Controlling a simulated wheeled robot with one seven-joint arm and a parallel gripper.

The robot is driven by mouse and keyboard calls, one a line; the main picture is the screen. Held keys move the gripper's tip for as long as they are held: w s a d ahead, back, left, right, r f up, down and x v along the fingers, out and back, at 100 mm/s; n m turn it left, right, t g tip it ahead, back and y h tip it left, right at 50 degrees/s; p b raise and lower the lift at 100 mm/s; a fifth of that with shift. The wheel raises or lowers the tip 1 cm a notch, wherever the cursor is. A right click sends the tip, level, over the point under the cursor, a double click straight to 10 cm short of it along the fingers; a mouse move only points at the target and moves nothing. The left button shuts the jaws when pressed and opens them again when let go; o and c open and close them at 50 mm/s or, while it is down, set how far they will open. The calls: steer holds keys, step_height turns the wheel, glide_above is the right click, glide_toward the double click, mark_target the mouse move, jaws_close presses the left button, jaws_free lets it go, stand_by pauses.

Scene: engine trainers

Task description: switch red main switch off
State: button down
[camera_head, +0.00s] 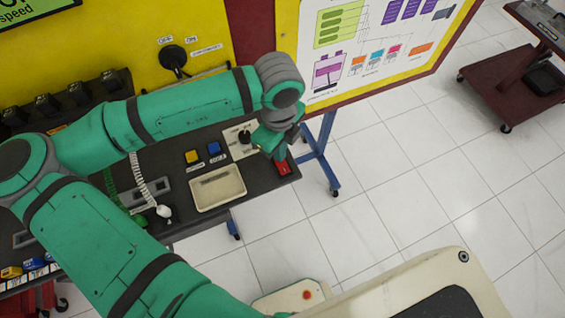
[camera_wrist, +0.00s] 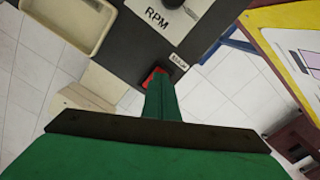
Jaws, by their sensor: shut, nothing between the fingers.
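The red main switch (camera_head: 283,168) sits near the right end of the dark panel (camera_head: 255,178). In the wrist view the red switch (camera_wrist: 153,75) shows just past my fingertips, partly hidden by them. My gripper (camera_head: 281,153) is shut and empty, pointing down at the switch from above. In the wrist view my closed fingers (camera_wrist: 161,95) overlap the switch; I cannot tell whether they touch it. Which way the switch is set is hidden.
A beige tray (camera_head: 218,188), a yellow button (camera_head: 192,157), a blue button (camera_head: 214,148) and a black RPM knob (camera_head: 244,137) lie left of the switch. A yellow-framed diagram board (camera_head: 372,45) stands behind.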

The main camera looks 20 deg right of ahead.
steer(key=shift+f, duration=0.75)
stand_by(0.9)
steer(key=shift+r, duration=0.1)
step_height(320, 180, up, 7)
stand_by(0.8)
stand_by(0.6)
